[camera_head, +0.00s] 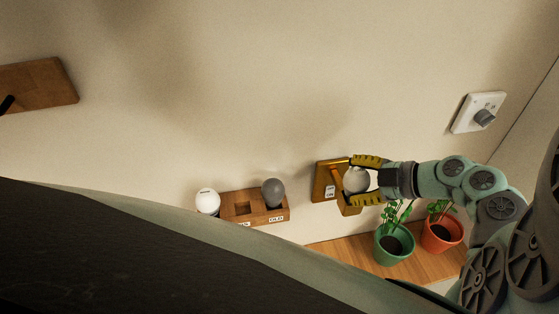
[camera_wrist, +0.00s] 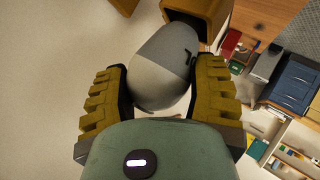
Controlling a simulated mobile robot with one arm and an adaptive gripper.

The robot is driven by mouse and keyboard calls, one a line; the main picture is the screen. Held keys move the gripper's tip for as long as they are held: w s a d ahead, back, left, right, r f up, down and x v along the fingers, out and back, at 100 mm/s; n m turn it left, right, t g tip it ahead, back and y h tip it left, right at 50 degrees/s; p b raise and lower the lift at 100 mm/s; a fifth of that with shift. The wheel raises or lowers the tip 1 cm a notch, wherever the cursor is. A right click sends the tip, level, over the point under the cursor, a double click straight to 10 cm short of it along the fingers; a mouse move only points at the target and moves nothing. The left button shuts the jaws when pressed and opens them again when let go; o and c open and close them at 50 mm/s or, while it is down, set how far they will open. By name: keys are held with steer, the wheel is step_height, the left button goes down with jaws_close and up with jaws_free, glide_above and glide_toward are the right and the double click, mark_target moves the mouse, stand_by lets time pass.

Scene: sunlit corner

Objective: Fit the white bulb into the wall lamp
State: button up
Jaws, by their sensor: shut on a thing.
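My gripper (camera_head: 366,180) is shut on a white bulb (camera_head: 354,180), with one yellow finger on each side of it. The wrist view shows the bulb (camera_wrist: 160,65) between the pads, with a greyer part and a small dark mark toward its upper right. The wall lamp (camera_head: 325,181) is a brown-gold fitting with a small white label, right behind the bulb. Its box-like brown part (camera_wrist: 205,14) shows at the bulb's upper right end in the wrist view. I cannot tell whether the bulb sits in the lamp or is only close to it.
A wooden rack (camera_head: 240,208) on the wall holds another white bulb (camera_head: 207,201) and a dark grey bulb (camera_head: 273,191), with an empty slot between. Green (camera_head: 393,245) and red (camera_head: 441,233) plant pots stand on a shelf (camera_head: 345,254) below. A wall switch (camera_head: 479,112) is upper right.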

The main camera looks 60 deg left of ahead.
steer(key=shift+f+b, duration=0.3)
steer(key=shift+b, duration=0.25)
steer(key=o, duration=1.2)
steer(key=shift+c, duration=0.2)
steer(key=shift+r, duration=0.1)
steer(key=shift+r+p, duration=0.45)
steer(key=shift+p, duration=0.4)
steer(key=d+b, duration=0.1)
steer(key=b, duration=0.1)
steer(key=w+d+b, duration=0.1)
steer(key=b, duration=0.1)
steer(key=shift+b, duration=0.3)
steer(key=b+v, duration=0.5)
steer(key=v, duration=0.5)
steer(key=shift+s+a+r, duration=0.2)
steer(key=shift+r, duration=0.15)
